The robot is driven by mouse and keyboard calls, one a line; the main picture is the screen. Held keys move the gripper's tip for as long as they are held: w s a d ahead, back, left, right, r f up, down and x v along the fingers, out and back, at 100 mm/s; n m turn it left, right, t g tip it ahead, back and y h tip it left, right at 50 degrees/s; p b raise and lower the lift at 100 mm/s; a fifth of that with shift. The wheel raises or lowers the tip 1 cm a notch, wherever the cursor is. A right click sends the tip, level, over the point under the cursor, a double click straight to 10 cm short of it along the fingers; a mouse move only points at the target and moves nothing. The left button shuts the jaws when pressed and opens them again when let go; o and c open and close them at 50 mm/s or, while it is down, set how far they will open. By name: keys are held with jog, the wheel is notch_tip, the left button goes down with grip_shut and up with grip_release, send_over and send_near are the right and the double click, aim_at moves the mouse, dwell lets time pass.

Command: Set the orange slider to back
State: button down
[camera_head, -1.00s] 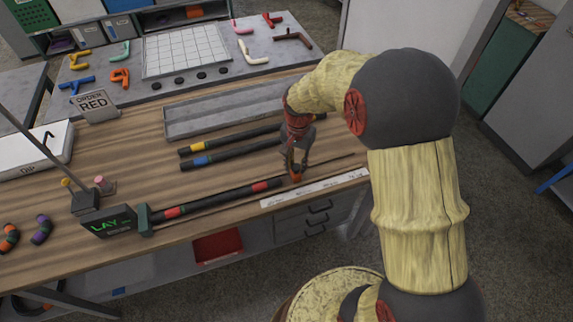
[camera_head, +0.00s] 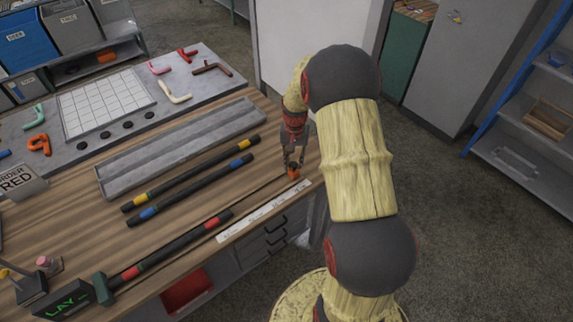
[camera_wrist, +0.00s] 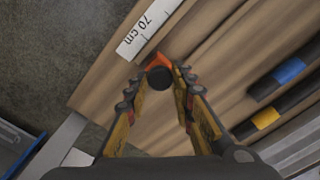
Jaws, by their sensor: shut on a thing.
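The orange slider (camera_head: 293,171) stands at the table's right part, close behind the right end of the white ruler strip (camera_head: 265,212). My gripper (camera_head: 293,160) comes down on it from above, with its fingers on either side. In the wrist view the slider (camera_wrist: 151,63) shows its orange body and a dark round knob (camera_wrist: 159,78) between the fingertips of my gripper (camera_wrist: 159,88). The ruler's "70 cm" mark (camera_wrist: 150,26) lies just beyond it. The fingers hide part of the slider.
A black hose with red bands (camera_head: 175,248) lies left of the slider, its end apart from it. Hoses with yellow (camera_head: 195,172) and blue (camera_head: 195,190) bands lie behind, before a grey tray (camera_head: 180,150). The table's right edge is close to my gripper.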

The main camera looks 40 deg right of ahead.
aim_at(294, 164)
jog(key=shift+w+d+r, duration=0.1)
jog(key=shift+d, duration=0.1)
jog(key=c, duration=1.7)
grip_release()
jog(key=shift+d, duration=0.15)
jog(key=shift+o, duration=1)
notch_tip(294, 164, up, 12)
